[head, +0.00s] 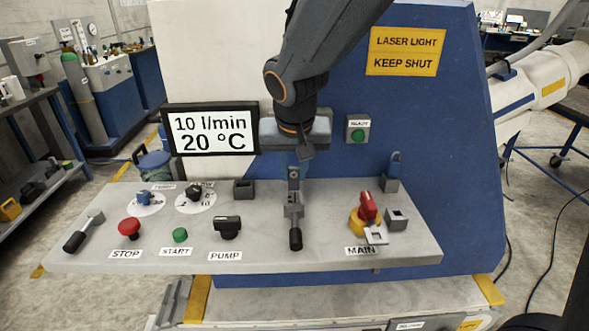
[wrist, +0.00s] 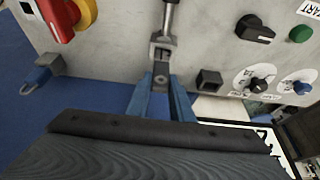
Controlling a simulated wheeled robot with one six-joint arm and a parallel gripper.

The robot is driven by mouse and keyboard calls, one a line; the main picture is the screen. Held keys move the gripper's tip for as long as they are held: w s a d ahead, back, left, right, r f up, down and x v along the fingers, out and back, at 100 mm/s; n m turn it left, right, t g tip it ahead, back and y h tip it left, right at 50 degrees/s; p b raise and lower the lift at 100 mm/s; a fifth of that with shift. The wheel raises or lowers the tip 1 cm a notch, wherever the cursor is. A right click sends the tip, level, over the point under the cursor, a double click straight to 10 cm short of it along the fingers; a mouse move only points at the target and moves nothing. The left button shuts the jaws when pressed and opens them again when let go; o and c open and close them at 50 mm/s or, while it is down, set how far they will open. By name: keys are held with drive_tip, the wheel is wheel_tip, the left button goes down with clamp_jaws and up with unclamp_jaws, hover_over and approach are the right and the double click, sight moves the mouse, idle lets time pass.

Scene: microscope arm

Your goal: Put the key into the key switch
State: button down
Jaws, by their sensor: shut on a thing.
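My gripper (head: 293,168) reaches down over the middle of the grey control panel. In the wrist view its two fingers (wrist: 161,88) are shut on a small grey piece (wrist: 160,74) with a dark dot. I cannot tell whether this is the key. Directly beyond it is a grey bracket (wrist: 160,50) with a rod and, in the head view, a black handle (head: 295,239). I cannot tell whether the piece touches the bracket. No key switch is clearly identifiable.
An open square socket (head: 243,188) is just left of my gripper, and another (head: 397,218) is right of the red MAIN switch (head: 367,207). Left are the PUMP knob (head: 227,228), STOP button (head: 129,228) and a lever (head: 82,233). The display (head: 210,131) stands behind.

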drive_tip(key=shift+f+b, duration=0.8)
drive_tip(key=shift+f, duration=0.25)
drive_tip(key=c, duration=1.5)
unclamp_jaws()
drive_tip(key=shift+r, duration=0.15)
drive_tip(key=v, duration=0.7)
drive_tip(key=shift+s+r, duration=0.15)
drive_tip(key=shift+r, duration=0.1)
drive_tip(key=shift+d, duration=0.1)
